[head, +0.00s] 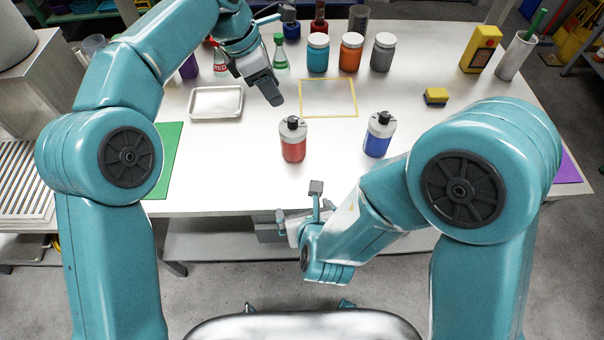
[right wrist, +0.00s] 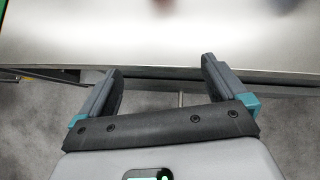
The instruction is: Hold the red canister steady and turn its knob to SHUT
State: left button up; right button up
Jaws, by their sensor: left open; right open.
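The red canister (head: 293,146) stands upright on the white table, left of a blue canister (head: 379,138). Its black knob (head: 292,122) is on top; its setting is too small to read. My left gripper (head: 272,92) is open and empty above the table, behind and to the left of the red canister, touching nothing that I can see. My right gripper (head: 298,206) is open and empty in front of the table's front edge, below and nearer than the red canister. In the right wrist view its two fingers (right wrist: 163,82) are apart with nothing between them.
A yellow square outline (head: 328,116) lies behind the canisters. A white tray (head: 193,103) and a green mat (head: 163,160) are at left, a sponge (head: 436,96) at right. Jars (head: 351,58) and bottles line the back. The table's front edge (right wrist: 250,72) lies before my right gripper.

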aim_at(295, 143)
jog(key=w+r+m+t, duration=0.1)
jog(key=w+r+t, duration=0.35)
jog(key=r, duration=0.45)
jog(key=x, duration=1.5)
jog(key=shift+a+f, duration=0.15)
jog(key=shift+f, duration=0.25)
jog(key=c, duration=1.1)
jog(key=shift+c, duration=0.2)
